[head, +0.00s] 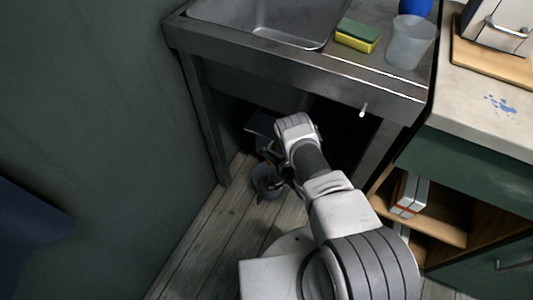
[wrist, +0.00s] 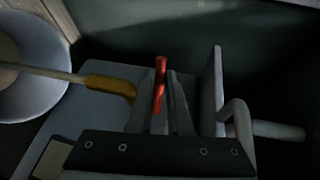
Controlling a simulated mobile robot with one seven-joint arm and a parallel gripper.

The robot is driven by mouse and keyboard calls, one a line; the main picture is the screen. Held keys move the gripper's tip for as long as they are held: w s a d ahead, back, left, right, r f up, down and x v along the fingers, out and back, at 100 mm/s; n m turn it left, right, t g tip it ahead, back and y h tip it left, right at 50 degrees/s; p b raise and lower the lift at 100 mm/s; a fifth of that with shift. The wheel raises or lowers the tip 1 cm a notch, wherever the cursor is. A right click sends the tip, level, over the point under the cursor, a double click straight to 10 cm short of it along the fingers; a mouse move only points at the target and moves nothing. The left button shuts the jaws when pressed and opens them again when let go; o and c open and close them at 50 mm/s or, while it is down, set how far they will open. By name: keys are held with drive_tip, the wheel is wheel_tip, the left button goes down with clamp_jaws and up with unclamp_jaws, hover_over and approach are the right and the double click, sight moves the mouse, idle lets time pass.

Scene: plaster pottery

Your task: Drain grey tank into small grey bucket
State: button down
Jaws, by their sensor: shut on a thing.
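My gripper (wrist: 161,90) is shut on a slim red handle (wrist: 160,72), which stands upright between the two fingers in the wrist view. Beside the fingers on the left is an orange-brown fitting (wrist: 108,84). A thin pale rod runs from it leftwards across the small grey bucket (wrist: 38,108). In the head view the bucket (head: 264,188) stands on the floor under the sink. A grey surface, which looks like part of the grey tank (head: 262,124), shows above it. My arm hides the gripper and much of the tank there.
The sink counter (head: 310,78) and its legs (head: 204,130) frame the dark space around my arm. A sponge (head: 357,36) and a clear cup (head: 410,42) stand on top. A grey plate (wrist: 217,90) and a pipe (wrist: 275,130) are close on the gripper's right.

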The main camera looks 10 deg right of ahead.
drive_tip(key=shift+w+r, duration=0.1)
drive_tip(key=c, duration=0.8)
unclamp_jaws()
drive_tip(key=shift+c, duration=0.2)
drive_tip(key=p+v, duration=0.5)
drive_tip(key=v, duration=1.2)
drive_tip(key=shift+s+d, duration=0.15)
drive_tip(key=shift+s, duration=0.1)
